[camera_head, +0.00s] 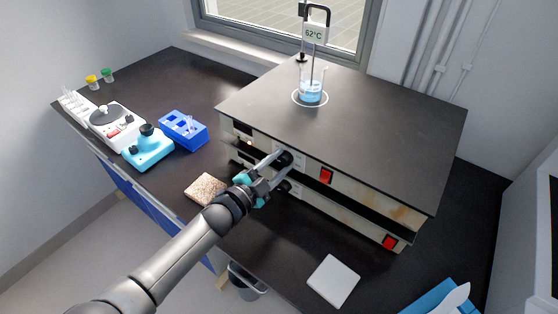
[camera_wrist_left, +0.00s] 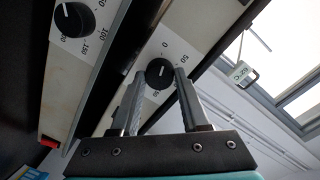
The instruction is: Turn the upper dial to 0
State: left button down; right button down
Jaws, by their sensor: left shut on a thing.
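The upper dial (camera_head: 284,158) is a round black knob on the front of the upper heating unit. My left gripper (camera_head: 278,164) reaches it from the front left. In the left wrist view the upper dial (camera_wrist_left: 159,73) sits between the two fingertips, and the gripper is shut on it. Numbers including 0 and 50 are printed around it, and some of its scale is hidden by the fingers. The lower dial (camera_wrist_left: 74,19) is a similar black knob with a white pointer mark, free of the gripper. My right gripper is not in view.
A red switch (camera_head: 326,176) is right of the upper dial; another (camera_head: 390,242) is on the lower unit. A beaker (camera_head: 312,92) with a thermometer reading 62°C stands on top. A blue rack (camera_head: 183,130), cork-like pad (camera_head: 205,189) and white square (camera_head: 333,281) lie around.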

pick_arm(q)
jog(key=shift+n, duration=1.1)
jog(key=shift+c, duration=2)
grip_release()
jog(key=f+p+v, duration=0.1)
jog(key=p+v, duration=0.1)
jog(key=v, duration=1.3)
jog(key=shift+a+r, duration=0.2)
jog(key=shift+r, duration=0.3)
jog(key=shift+d, duration=0.1)
